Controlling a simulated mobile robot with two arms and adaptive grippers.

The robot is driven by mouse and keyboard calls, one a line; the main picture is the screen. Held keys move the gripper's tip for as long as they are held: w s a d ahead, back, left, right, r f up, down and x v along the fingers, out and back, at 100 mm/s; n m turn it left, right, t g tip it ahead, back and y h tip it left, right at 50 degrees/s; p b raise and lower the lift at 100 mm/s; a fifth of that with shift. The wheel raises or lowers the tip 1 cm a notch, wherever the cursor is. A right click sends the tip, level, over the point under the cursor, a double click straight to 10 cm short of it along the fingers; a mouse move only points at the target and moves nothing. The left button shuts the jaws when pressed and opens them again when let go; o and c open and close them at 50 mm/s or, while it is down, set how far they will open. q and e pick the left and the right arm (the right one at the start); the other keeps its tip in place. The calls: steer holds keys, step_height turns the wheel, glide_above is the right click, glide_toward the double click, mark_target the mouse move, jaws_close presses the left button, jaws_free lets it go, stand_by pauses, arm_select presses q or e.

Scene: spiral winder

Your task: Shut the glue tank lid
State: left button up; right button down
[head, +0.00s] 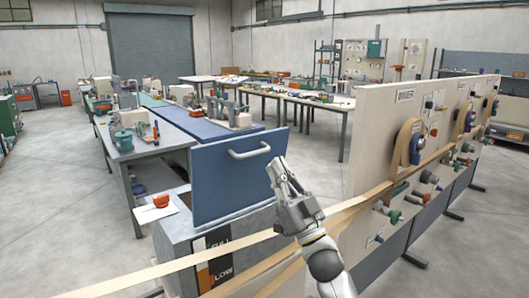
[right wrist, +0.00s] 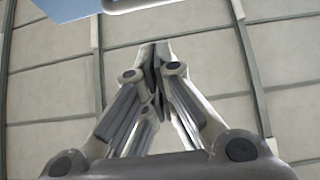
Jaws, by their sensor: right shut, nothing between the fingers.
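The glue tank (head: 185,240) is a grey box with a level label reading FULL and LOW on its front. Its blue lid (head: 225,187) stands open, about upright, with a pale bar handle (head: 249,152) near the top. My right gripper (head: 277,168) is shut and empty, just right of the lid in the head view. Whether it touches the lid I cannot tell. In the right wrist view the shut fingers (right wrist: 154,55) point up the picture, and a blue piece of the lid (right wrist: 68,8) shows at the top left. My left gripper is out of view.
A tan strip (head: 170,277) runs across the front, past the tank, to the winder panel (head: 375,125) on the right. An orange-red item (head: 160,201) lies at the tank's left. A blue-topped workbench (head: 195,122) stands behind. Open floor (head: 60,190) lies left.

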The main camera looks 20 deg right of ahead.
steer(key=shift+w+a+r+p, duration=0.15)
steer(key=shift+w+a, duration=0.15)
steer(key=shift+w, duration=0.45)
steer(key=shift+w+a+r+p, duration=0.2)
steer(key=shift+w+a, duration=0.05)
steer(key=shift+w, duration=0.55)
steer(key=shift+w+a+r+p, duration=0.15)
steer(key=shift+w+a, duration=0.15)
steer(key=shift+w, duration=0.45)
